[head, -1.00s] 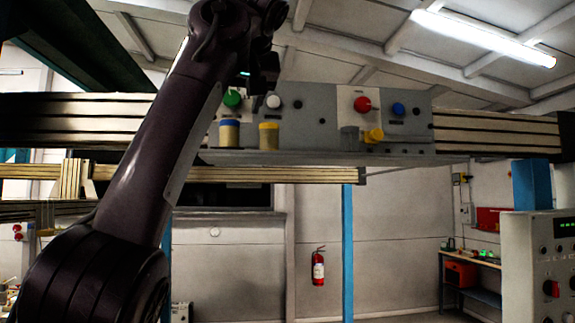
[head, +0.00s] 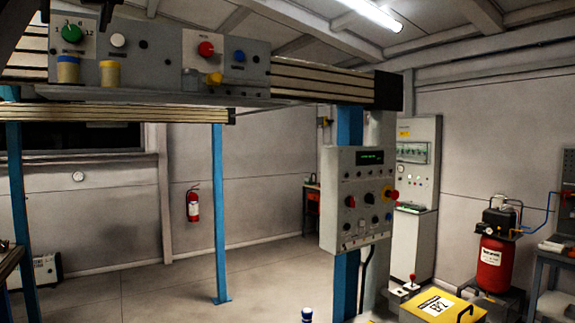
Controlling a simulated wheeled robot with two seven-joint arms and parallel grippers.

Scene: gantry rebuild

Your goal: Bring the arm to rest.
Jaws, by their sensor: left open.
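Only a small dark part of my left arm shows, at the upper left corner of the head view. My left gripper (head: 100,14) is cut off by the top edge. It is open, in front of the top of the grey control panel (head: 140,62) and close to its green knob (head: 71,34). I see nothing held in it. Whether it touches the panel cannot be told. My right gripper is not in view.
The panel sits on a horizontal beam (head: 320,85) with jars, a yellow knob and a red button. A control box (head: 356,190) hangs on a blue post. A yellow box (head: 440,305), red compressor (head: 490,262) and cabinet (head: 416,160) stand right. Mid-floor is clear.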

